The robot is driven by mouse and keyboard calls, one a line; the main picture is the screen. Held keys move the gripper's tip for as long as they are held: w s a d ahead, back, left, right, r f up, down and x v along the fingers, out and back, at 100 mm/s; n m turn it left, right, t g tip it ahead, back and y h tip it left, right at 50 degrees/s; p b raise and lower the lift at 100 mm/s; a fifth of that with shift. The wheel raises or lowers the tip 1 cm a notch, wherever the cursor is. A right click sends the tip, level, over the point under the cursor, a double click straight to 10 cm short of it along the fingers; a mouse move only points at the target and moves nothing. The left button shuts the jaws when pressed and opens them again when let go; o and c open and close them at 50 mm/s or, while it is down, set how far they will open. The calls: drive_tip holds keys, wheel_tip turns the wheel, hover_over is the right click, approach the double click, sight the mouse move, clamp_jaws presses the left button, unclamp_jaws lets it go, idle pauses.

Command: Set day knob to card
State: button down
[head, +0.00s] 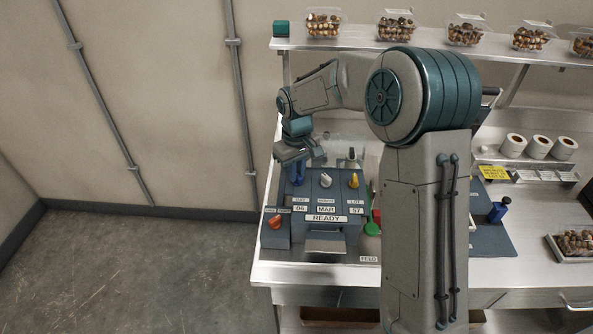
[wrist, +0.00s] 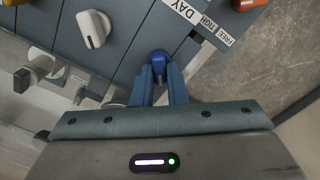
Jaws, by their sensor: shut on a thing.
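The grey-blue date coder (head: 322,206) stands on the steel bench, with windows reading 06, MAR and 57 above a READY sign. Its blue day knob (wrist: 159,58) is at the left of the knob row. My gripper (wrist: 161,76) is shut on the day knob, with one finger on each side of it. In the head view the gripper (head: 297,168) is over the knob, which it partly covers. A yellow card (head: 494,172) is at the right, below the shelf; its writing is too small to read.
The white month knob (head: 326,180) and yellow lot knob (head: 353,181) are close to the right. An orange lever (head: 275,222) is at the coder's left, by FREE and TIGH labels. A blue-handled stamp (head: 498,210) and a filled tray (head: 575,245) stand farther right.

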drive_tip(key=shift+r, duration=0.1)
idle(0.4)
drive_tip(key=c, duration=1.4)
unclamp_jaws()
drive_tip(key=shift+c, duration=0.2)
wheel_tip(320, 180, up, 14)
drive_tip(key=b, duration=0.1)
drive_tip(key=shift+b, duration=0.35)
